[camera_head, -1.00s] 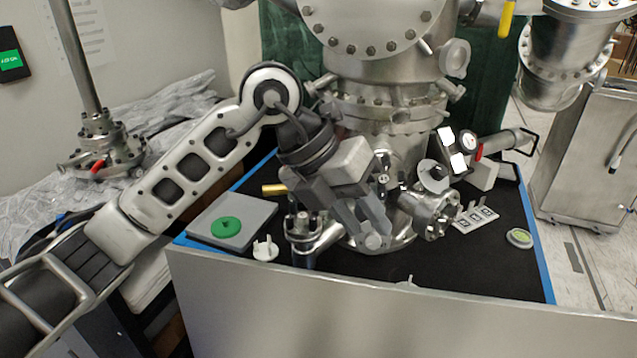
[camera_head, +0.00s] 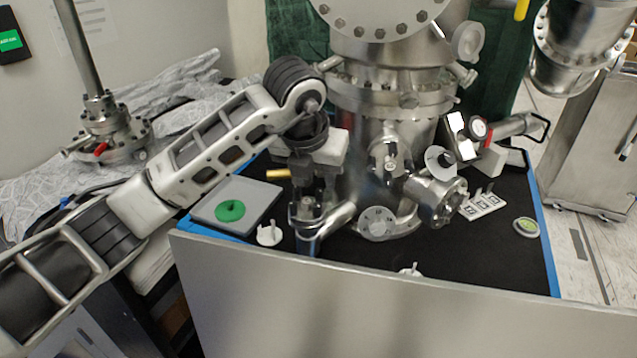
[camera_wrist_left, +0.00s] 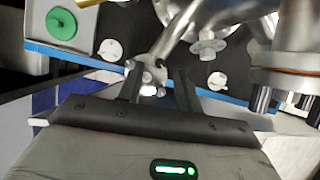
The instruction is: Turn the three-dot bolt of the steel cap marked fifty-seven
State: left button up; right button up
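My left gripper (camera_head: 308,202) points down over a small steel port cap (camera_head: 301,220) at the near left of the steel chamber. In the left wrist view the gripper (camera_wrist_left: 158,86) is open, one finger on each side of the cap (camera_wrist_left: 160,68). A bolt head (camera_wrist_left: 148,90) shows between the fingers; I cannot tell whether they touch it. No number or dots can be read on the cap. Another steel flange (camera_head: 377,223) sits low on the chamber front, and one more port (camera_head: 437,202) is to its right. My right gripper is not in view.
The steel chamber (camera_head: 372,150) stands on a black bench top (camera_head: 345,262). A grey tray (camera_head: 262,192) with a green disc (camera_head: 230,211) and a white pronged piece (camera_head: 269,235) lie left of the port. A marked plate (camera_head: 484,205) and round green-topped piece (camera_head: 526,227) lie right.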

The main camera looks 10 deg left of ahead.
aim_at(319, 189)
pick_arm(q)
jog(key=shift+x, duration=1.75)
grip_shut()
